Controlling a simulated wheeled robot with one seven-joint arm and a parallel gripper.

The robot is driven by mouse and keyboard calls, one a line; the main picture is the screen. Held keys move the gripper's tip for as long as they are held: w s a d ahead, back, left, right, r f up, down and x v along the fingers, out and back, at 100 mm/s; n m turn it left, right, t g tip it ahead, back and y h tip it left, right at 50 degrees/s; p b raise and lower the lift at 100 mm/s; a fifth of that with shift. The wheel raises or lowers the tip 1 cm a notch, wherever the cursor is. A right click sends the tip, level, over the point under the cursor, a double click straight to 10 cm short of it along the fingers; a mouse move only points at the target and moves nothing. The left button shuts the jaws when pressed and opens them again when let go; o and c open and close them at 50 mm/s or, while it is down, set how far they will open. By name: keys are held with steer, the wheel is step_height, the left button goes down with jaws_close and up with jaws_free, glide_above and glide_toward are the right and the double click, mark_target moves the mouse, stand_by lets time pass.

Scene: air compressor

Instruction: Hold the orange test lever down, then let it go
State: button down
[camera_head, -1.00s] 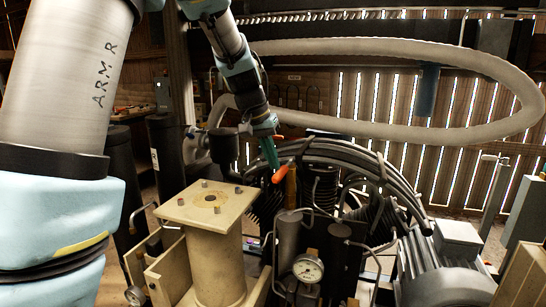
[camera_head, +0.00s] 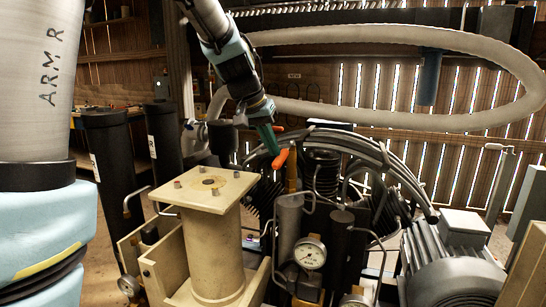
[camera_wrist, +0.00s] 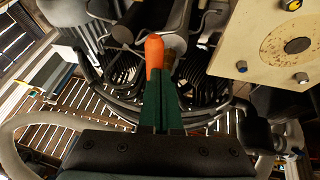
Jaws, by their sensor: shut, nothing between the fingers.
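The orange test lever (camera_head: 281,158) stands at the top of a brass-coloured fitting, in front of the compressor's finned cylinders. In the wrist view the orange lever (camera_wrist: 154,52) shows right at the tips of the green fingers. My gripper (camera_head: 274,150) comes down from the upper left, its fingers shut together with nothing between them. Its fingertips are at the lever's upper left side in the head view; whether they press on it I cannot tell. In the wrist view my gripper (camera_wrist: 160,88) hides the lower part of the lever.
A beige column with a square bolted flange (camera_head: 208,190) stands left of the lever. A pressure gauge (camera_head: 309,252) and upright cylinders stand below it. Curved black pipes (camera_head: 365,150) arch behind and to the right. A thick pale hose (camera_head: 440,125) loops across the back.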

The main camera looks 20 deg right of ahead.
step_height(320, 180, down, 4)
steer(key=t+b, duration=0.1)
steer(key=b, duration=0.3)
steer(key=h+b, duration=0.1)
steer(key=b, duration=0.4)
steer(key=shift+r+t+h, duration=0.2)
steer(key=shift+t+h, duration=0.1)
steer(key=shift+t, duration=0.1)
steer(key=shift+r, duration=0.15)
stand_by(1.5)
steer(key=shift+r+p, duration=0.3)
steer(key=shift+r, duration=0.35)
